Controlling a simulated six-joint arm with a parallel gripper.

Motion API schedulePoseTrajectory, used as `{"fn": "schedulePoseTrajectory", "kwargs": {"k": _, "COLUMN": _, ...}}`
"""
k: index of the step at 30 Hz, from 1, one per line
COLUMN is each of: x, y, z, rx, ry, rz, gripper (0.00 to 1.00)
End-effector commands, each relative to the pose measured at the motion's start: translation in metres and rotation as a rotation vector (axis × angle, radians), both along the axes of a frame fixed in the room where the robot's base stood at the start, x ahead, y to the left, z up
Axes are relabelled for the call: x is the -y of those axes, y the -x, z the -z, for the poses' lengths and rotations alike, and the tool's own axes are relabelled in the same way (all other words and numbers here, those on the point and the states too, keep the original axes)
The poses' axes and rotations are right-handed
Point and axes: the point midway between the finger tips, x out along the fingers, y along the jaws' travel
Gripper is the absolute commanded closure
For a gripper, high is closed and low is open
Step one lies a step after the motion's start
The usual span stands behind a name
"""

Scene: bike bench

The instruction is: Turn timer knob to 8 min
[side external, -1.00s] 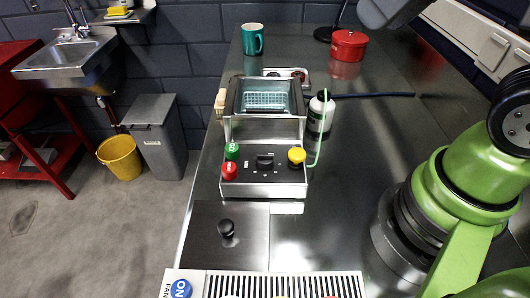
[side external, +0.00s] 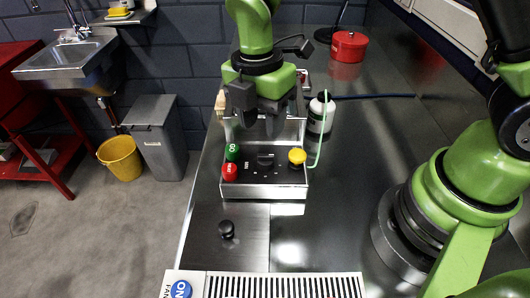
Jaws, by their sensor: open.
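The timer knob (side external: 265,160) is a black knob in the middle of the front panel of the control box (side external: 264,188). Its markings are too small to read. A green button (side external: 232,152) and a red button (side external: 229,171) are left of it, and a yellow button (side external: 297,157) is right of it. My gripper (side external: 260,134) points down just above and behind the knob in this view. Its dark fingers are apart with nothing seen between them. I cannot tell whether they touch the knob. My gripper hides most of the basin behind the panel.
A white bottle with a green tube (side external: 320,117) stands close to the right of the box. A red pot (side external: 349,46) is at the back. A black knob on a lid (side external: 227,229) is in front.

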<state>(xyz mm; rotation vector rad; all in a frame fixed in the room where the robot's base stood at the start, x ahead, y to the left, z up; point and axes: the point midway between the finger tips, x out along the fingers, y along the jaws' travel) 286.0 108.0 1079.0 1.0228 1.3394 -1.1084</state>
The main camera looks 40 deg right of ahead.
Motion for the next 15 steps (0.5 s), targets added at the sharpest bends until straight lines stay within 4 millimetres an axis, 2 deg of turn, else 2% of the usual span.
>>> {"fn": "schedulePoseTrajectory", "kwargs": {"k": 9, "x": 0.001, "y": 0.005, "z": 0.059, "rx": -0.005, "ry": 0.002, "rz": 0.004, "gripper": 0.57}}
{"fn": "schedulePoseTrajectory", "kwargs": {"k": 15, "x": 0.001, "y": 0.005, "z": 0.078, "rx": 0.000, "ry": 0.000, "rz": 0.005, "gripper": 0.57}}
